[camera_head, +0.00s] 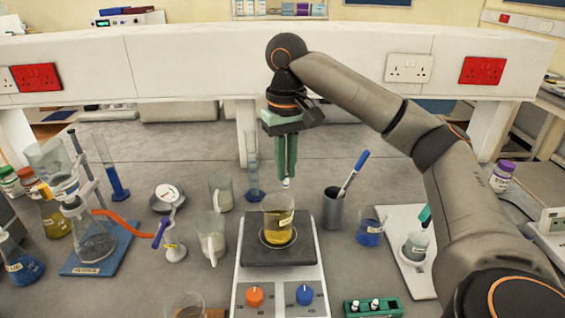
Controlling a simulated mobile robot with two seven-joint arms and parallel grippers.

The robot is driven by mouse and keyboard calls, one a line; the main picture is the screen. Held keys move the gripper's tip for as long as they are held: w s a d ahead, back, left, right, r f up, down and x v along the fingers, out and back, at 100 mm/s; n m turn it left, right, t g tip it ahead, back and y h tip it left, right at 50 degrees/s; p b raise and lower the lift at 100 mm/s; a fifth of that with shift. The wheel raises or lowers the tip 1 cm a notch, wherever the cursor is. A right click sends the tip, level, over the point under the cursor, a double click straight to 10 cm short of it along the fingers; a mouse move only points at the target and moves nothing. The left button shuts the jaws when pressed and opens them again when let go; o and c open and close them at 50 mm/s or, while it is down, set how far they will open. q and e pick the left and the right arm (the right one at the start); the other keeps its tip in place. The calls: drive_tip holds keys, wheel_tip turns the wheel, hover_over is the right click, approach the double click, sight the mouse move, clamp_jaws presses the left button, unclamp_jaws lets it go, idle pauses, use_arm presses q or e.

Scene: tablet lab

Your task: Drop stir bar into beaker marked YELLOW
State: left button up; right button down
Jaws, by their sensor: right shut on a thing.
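The beaker with yellow liquid (279,226) stands upright on the black top of a hotplate stirrer (253,253). A label shows on its side, but its text is too small to read. My right gripper (286,178) points straight down above the beaker, slightly to the right of its middle in the picture. Its green fingers are shut on a small white stir bar (286,183), whose lower end shows below the fingertips. The stir bar is above the beaker's rim, apart from the liquid. My left gripper is not in view.
A dark pen cup (333,208) and a blue-liquid beaker (370,231) stand to the right. Glass jugs (211,240) and a tall cylinder (253,170) stand left and behind. A beaker on a white stirrer (416,246) is further right. Bare bench (330,150) lies behind.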

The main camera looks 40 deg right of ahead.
sight(285, 187)
drive_tip(key=shift+f, duration=2.4)
drive_tip(key=c, duration=0.8)
unclamp_jaws()
drive_tip(key=shift+c, duration=0.2)
drive_tip(key=shift+r, duration=0.1)
drive_tip(key=shift+r, duration=6.15)
